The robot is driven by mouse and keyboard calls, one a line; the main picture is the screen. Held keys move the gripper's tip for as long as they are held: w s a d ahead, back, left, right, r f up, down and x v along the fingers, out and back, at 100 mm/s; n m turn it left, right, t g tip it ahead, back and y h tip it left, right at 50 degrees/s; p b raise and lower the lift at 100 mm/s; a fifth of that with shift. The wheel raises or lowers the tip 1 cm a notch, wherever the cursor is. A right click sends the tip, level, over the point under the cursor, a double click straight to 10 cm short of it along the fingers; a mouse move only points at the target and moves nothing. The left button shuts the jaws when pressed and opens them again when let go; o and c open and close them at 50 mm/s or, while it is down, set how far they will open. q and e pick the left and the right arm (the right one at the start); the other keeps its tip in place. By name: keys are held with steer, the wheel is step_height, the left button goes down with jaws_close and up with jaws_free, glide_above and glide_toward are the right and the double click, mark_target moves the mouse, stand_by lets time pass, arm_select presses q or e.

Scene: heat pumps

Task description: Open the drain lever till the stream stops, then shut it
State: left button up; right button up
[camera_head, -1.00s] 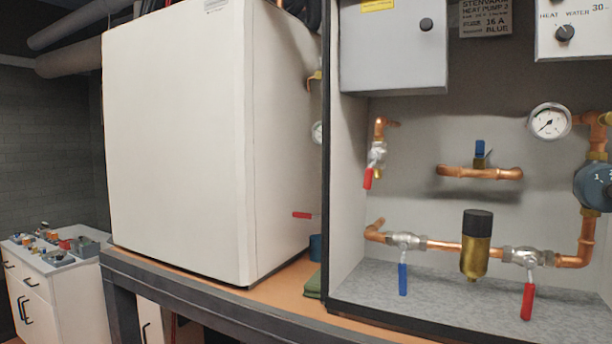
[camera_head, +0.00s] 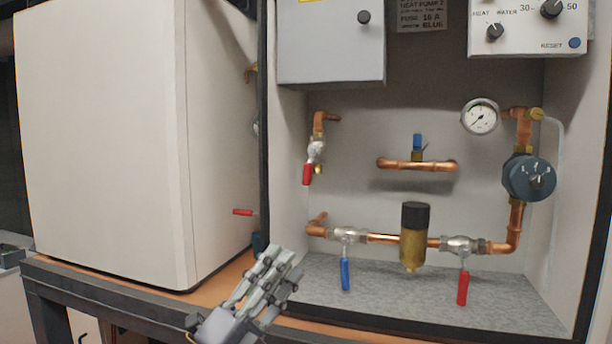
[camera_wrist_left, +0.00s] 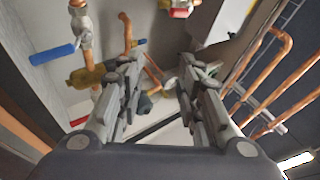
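Several valve levers show, and I cannot tell for sure which is the drain lever. A red lever (camera_head: 306,173) hangs down from the upper left valve, beside a small brass outlet. A blue lever (camera_head: 345,275) and a red lever (camera_head: 462,288) hang from the lower pipe, either side of a brass filter (camera_head: 414,240). Another red lever (camera_head: 242,212) sticks out sideways by the white unit. No stream is visible. My left gripper (camera_head: 280,262) is before the cabinet's lower left, touching no lever. In the left wrist view its fingers (camera_wrist_left: 158,65) are apart and empty. My right gripper is not in view.
The white heat pump unit (camera_head: 100,140) stands left of the open cabinet on an orange-topped bench (camera_head: 222,288). A gauge (camera_head: 481,117) and dark round pump (camera_head: 529,177) are at the right. The cabinet floor (camera_head: 390,290) is mostly clear.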

arm_select(q)
steer(key=s+d+r+m+g+h, duration=0.4)
steer(key=d+r+m+g, duration=0.3)
steer(key=m, duration=0.5)
steer(key=m+t+y, duration=0.3)
steer(key=t+y, duration=0.1)
steer(key=y, duration=0.8)
glide_toward(305, 176)
steer(key=p+x, duration=0.6)
steer(key=x, duration=0.4)
steer(key=shift+r, duration=0.1)
steer(key=shift+w+d+p, duration=0.25)
steer(key=shift+w+p, duration=0.15)
jaws_close()
